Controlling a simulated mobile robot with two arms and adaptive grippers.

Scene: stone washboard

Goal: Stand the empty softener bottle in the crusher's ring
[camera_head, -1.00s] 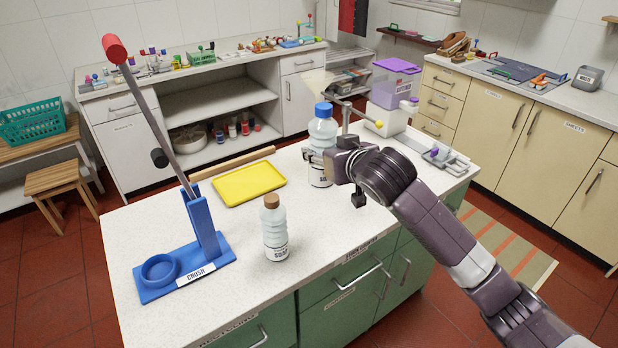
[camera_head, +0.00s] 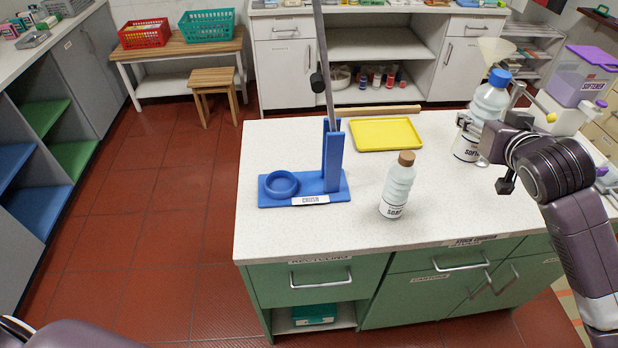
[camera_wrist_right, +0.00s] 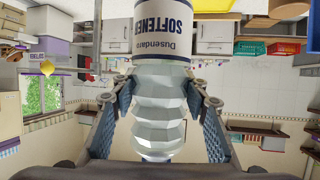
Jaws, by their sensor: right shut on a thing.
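The softener bottle (camera_head: 489,101) is pale and ribbed, with a blue cap and a white label, at the counter's right in the head view. My right gripper (camera_head: 470,127) is shut around its body. In the right wrist view the fingers press the ribbed sides of the bottle (camera_wrist_right: 160,112), below its upside-down SOFTENER label. The bottle looks roughly upright; I cannot tell whether its base touches the counter. The blue crusher (camera_head: 333,165) stands left on the counter, its lever raised. Its ring (camera_head: 282,184) is empty. My left gripper is out of view.
A brown-capped soap bottle (camera_head: 397,186) stands between the crusher and my right gripper. A yellow tray (camera_head: 386,134) and a wooden rod (camera_head: 378,111) lie behind it. A softener container with a purple lid (camera_head: 588,75) is at the right. The counter's front strip is clear.

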